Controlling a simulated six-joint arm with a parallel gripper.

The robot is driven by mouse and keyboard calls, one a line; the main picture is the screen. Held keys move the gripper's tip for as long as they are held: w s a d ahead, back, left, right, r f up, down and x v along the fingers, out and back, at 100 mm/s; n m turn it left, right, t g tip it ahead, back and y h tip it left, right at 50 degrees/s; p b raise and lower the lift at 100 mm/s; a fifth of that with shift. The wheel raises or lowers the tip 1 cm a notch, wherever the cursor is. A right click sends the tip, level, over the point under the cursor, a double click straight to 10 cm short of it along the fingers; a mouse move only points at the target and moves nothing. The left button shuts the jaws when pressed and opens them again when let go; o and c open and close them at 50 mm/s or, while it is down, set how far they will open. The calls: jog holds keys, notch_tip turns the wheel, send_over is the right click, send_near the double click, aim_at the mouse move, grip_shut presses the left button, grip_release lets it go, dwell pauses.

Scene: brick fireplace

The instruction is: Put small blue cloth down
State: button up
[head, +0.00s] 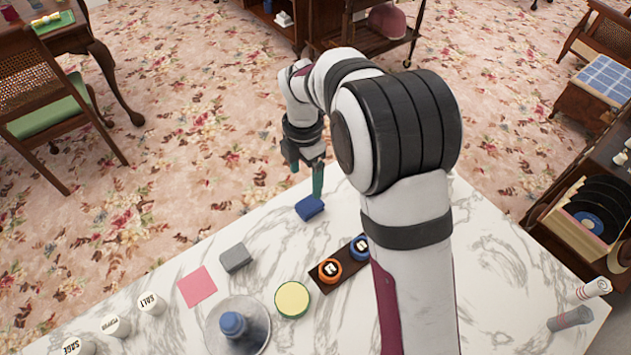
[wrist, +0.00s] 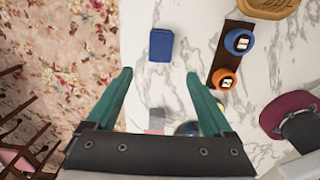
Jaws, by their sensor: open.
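The small blue cloth (head: 310,207) is a folded dark blue block lying on the white marble top near its far edge. In the wrist view the blue cloth (wrist: 161,45) lies flat on the marble, ahead of the fingertips and apart from them. My gripper (head: 318,180) is above the cloth in the head view, its near finger overlapping the cloth's far side in the picture. In the wrist view my gripper (wrist: 158,75) has its two green fingers wide apart with nothing between them.
On the marble top (head: 160,265) are a grey block (head: 235,257), a pink square (head: 197,286), a yellow round (head: 292,299), a metal plate (head: 212,330) with a blue-knobbed object (head: 233,324), and a dark tray (head: 325,285) with orange (head: 330,270) and blue (head: 360,247) items. White shakers (head: 150,303) stand left.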

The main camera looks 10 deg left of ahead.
jog(key=s+d+r+m+y, duration=0.1)
jog(key=s+d+r+m, duration=1.05)
jog(key=m, duration=0.65)
jog(key=s+d+f+m, duration=0.1)
jog(key=s+m, duration=0.6)
jog(key=s, duration=0.1)
jog(key=s+d+f+m, duration=0.1)
jog(key=s+d+m, duration=0.1)
jog(key=s+m, duration=0.5)
jog(key=shift+s+d+m+y, duration=0.25)
jog(key=shift+s+m+y, duration=0.05)
jog(key=shift+s+y, duration=0.1)
jog(key=shift+w, duration=0.1)
